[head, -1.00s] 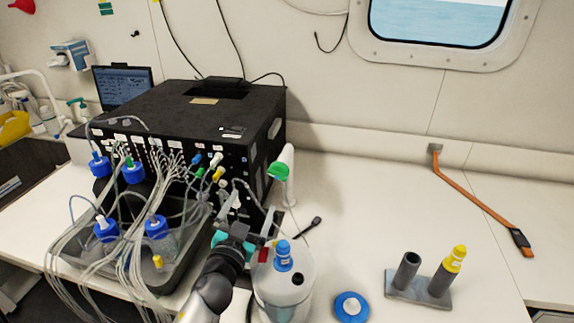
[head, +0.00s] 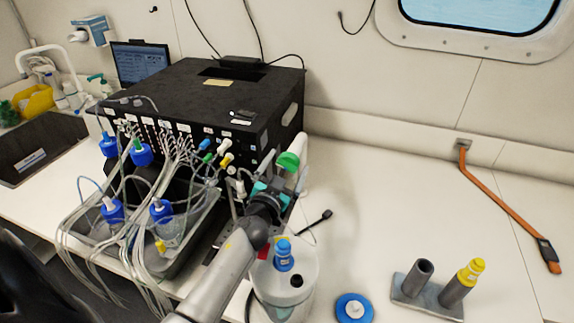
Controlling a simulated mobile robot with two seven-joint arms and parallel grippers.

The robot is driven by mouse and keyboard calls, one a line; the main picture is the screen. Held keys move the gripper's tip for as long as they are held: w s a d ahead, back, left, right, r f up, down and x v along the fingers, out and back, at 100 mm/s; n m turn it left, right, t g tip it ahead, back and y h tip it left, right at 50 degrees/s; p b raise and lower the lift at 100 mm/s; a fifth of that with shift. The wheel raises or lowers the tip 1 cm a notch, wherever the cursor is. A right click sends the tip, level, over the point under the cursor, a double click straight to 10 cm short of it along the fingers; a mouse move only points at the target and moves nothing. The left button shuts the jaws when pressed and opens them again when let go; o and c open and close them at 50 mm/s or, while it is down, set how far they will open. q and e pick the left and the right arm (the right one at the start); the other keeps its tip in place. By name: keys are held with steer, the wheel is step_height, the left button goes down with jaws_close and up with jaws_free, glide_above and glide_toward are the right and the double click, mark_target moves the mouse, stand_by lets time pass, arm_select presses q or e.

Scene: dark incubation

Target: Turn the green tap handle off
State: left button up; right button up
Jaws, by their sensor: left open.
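The green tap handle (head: 288,161) sits at the top of a white upright part beside the right front corner of the black box. My left gripper (head: 282,185), with teal parts near its fingers, is open just below and in front of the handle. It appears close to the handle, but I cannot tell whether they touch. The gripper and wrist hide the lower part of the tap. My right gripper is not in view.
The black box (head: 200,88) has several tubes and coloured connectors on its front. A white container with a blue cap (head: 283,256) stands below the gripper. A grey holder (head: 411,296) with a yellow-topped tube is at right.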

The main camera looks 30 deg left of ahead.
arm_select(q)
steer(key=shift+w, duration=0.15)
steer(key=c, duration=1.4)
